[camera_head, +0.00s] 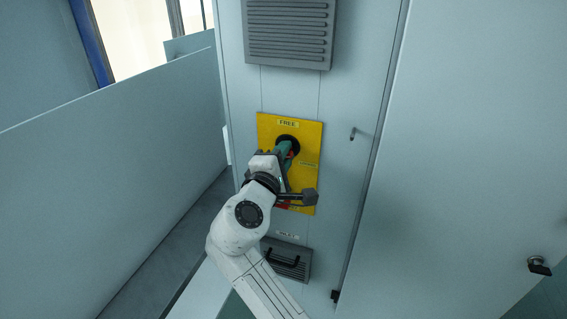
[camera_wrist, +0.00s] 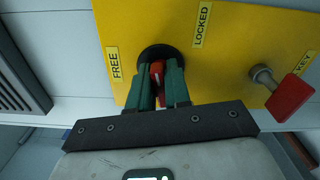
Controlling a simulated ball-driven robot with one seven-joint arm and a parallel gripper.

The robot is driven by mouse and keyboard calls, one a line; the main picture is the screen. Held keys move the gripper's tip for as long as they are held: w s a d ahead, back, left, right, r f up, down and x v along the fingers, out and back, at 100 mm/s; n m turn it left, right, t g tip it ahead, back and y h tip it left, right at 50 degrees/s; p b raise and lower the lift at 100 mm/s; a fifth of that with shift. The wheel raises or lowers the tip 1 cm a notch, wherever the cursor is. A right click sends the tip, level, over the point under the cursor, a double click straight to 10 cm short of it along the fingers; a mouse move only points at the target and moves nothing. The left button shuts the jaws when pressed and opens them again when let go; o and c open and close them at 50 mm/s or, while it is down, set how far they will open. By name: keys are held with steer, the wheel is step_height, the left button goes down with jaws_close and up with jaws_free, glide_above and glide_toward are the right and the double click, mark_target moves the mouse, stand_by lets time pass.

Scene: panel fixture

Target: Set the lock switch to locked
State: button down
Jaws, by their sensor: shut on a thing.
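The yellow switch panel (camera_head: 309,132) is fixed on the pale wall and also fills the top of the wrist view (camera_wrist: 240,60). Its FREE label (camera_wrist: 115,65) is left of the switch and its LOCKED label (camera_wrist: 202,25) is at upper right in the wrist view. The lock switch has a round black base (camera_wrist: 152,52) and a red knob (camera_wrist: 157,69). My gripper (camera_wrist: 158,76) has its green fingers shut on the red knob; it also shows at the switch in the head view (camera_head: 286,152). The fingers partly hide the knob, and I cannot tell which label it points to.
Grey vents (camera_head: 288,32) (camera_head: 287,262) sit above and below the panel. A small hook (camera_head: 353,133) is to the right.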

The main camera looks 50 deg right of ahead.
steer(key=shift+f+m+b, duration=0.2)
steer(key=shift+m+b, duration=0.7)
steer(key=shift+m, duration=0.3)
steer(key=c, duration=1.2)
jaws_free()
steer(key=shift+r, duration=0.1)
steer(key=shift+o, duration=0.2)
steer(key=shift+a, duration=0.15)
steer(key=b+v, duration=0.1)
steer(key=v, duration=0.9)
steer(key=shift+a, duration=0.3)
steer(key=shift+s, duration=0.15)
